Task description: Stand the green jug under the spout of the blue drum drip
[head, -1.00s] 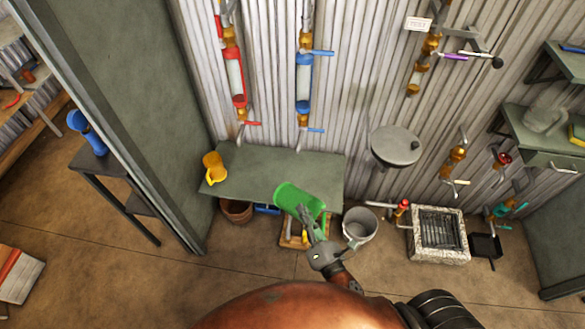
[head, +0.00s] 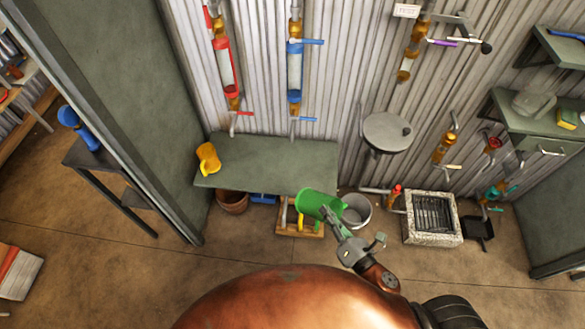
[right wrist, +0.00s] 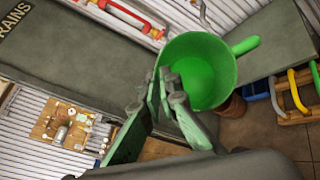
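The green jug (head: 312,203) hangs in my right gripper (head: 327,213), in front of the bench's right front corner in the head view. In the right wrist view the jug (right wrist: 215,85) shows its open mouth and its handle points away to the upper right. The fingers (right wrist: 165,88) are closed at its near wall. The blue drum drip (head: 294,75) is on the corrugated wall, with a blue lever and a spout (head: 292,129) above the green bench (head: 265,165). The jug is to the right of and in front of that spout. My left gripper is out of view.
A yellow jug (head: 208,158) stands at the bench's left end. A red drum drip (head: 224,65) hangs left of the blue one. A grey bucket (head: 357,210), a crate (head: 299,229) and a stone drain (head: 432,219) are on the floor. The bench's middle and right are clear.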

